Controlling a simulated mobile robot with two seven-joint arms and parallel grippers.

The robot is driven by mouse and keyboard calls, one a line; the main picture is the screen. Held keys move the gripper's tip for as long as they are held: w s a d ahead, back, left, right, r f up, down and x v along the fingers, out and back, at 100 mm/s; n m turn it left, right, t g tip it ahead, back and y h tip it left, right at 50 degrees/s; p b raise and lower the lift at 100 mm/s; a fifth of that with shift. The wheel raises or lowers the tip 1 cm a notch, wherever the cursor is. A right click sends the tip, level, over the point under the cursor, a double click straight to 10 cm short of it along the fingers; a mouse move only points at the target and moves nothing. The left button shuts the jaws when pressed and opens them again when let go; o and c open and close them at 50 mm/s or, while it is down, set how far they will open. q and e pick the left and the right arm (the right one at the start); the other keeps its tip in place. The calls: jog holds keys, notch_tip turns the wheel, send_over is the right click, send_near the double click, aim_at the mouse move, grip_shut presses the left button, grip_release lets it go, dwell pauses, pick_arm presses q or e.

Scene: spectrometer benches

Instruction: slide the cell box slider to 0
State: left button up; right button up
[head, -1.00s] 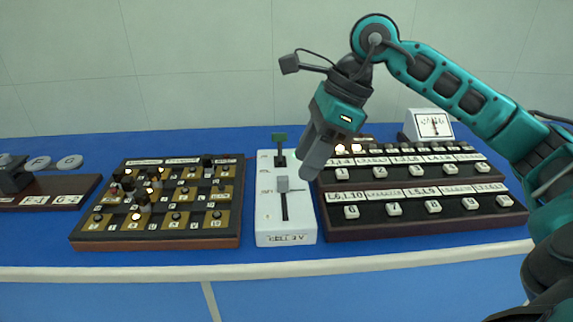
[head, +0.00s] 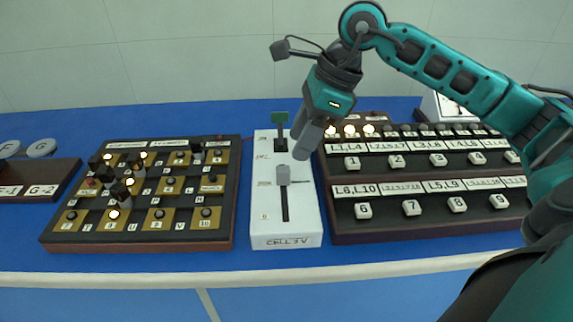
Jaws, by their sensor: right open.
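The cell box (head: 287,240) is a white box in the middle of the table, marked "CELL 3V" on its front face. Its slider has a grey knob (head: 283,176) at the upper part of a dark lengthwise slot, well away from the small mark at the near end that looks like 0. My left gripper is not in view.
A brown-framed board with brass plates and black plugs (head: 228,165) stands left of the box. A dark key panel (head: 400,232) stands close on its right, with a white meter (head: 432,108) behind. Blue table is clear in front.

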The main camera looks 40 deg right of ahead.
aim_at(285, 169)
jog(key=x, duration=0.7)
jog(key=shift+w+f, duration=0.1)
jog(key=shift+f, duration=0.05)
jog(key=shift+c, duration=0.4)
grip_shut()
